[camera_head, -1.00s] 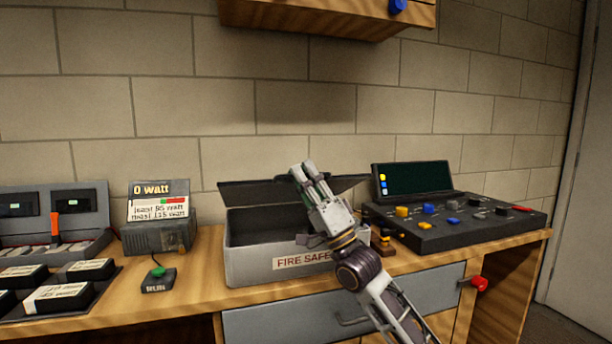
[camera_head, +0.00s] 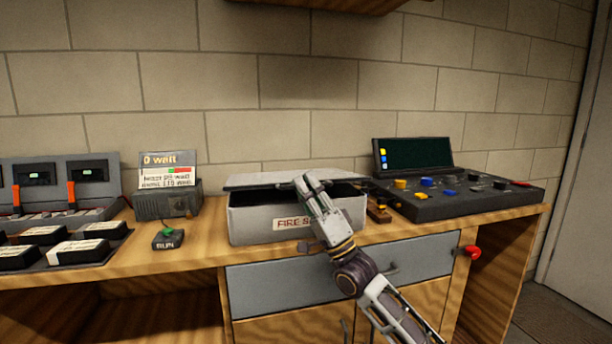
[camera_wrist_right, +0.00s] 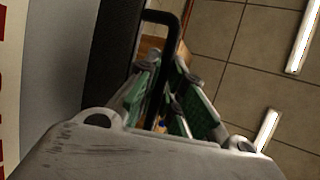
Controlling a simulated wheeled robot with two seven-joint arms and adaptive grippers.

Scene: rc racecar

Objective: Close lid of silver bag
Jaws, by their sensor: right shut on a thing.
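The silver bag (camera_head: 255,226) with the "FIRE S..." label stands on the workbench in the head view. The bag's grey side (camera_wrist_right: 60,55) fills the left of that view. My left gripper is not in view.
A black control panel with knobs (camera_head: 462,205) stands close right of the bag. A power meter (camera_head: 166,205) and RUN button box (camera_head: 168,239) are at left, with battery chargers (camera_head: 60,190) beyond. Drawers (camera_head: 290,288) are below the bench (camera_head: 200,252).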

